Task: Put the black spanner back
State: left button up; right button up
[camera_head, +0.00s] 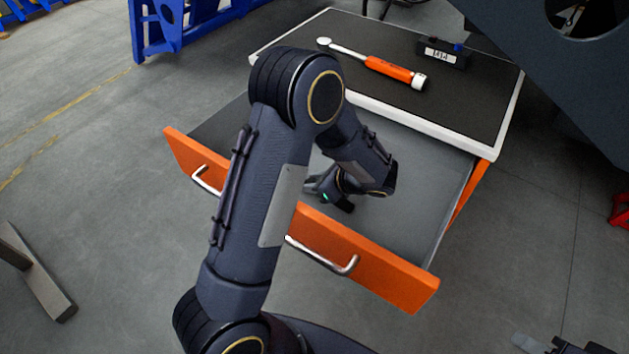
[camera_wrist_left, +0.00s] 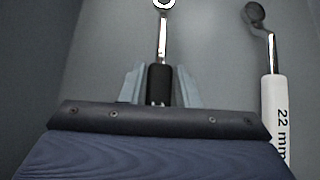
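The black spanner (camera_wrist_left: 160,80) has a black handle and a bright steel ring end pointing away in the left wrist view. My left gripper (camera_wrist_left: 159,88) has a finger on each side of the handle, with little or no gap, and looks shut on it. In the head view my left gripper (camera_head: 330,188) is down inside the open drawer (camera_head: 420,190), partly hidden by my own arm. The spanner is hard to make out there. What looks like my right gripper (camera_head: 555,344) is cut off at the lower right edge; its fingers are unclear.
A white-handled spanner marked 22 mm (camera_wrist_left: 273,110) lies right of the black one. On the cabinet top (camera_head: 480,100) are an orange torque wrench (camera_head: 392,70) and a small black labelled block (camera_head: 440,53). The drawer's orange front (camera_head: 385,270) has metal handles.

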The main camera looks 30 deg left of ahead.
pick_arm(q)
jog(key=o, duration=0.4)
jog(key=v, duration=0.8)
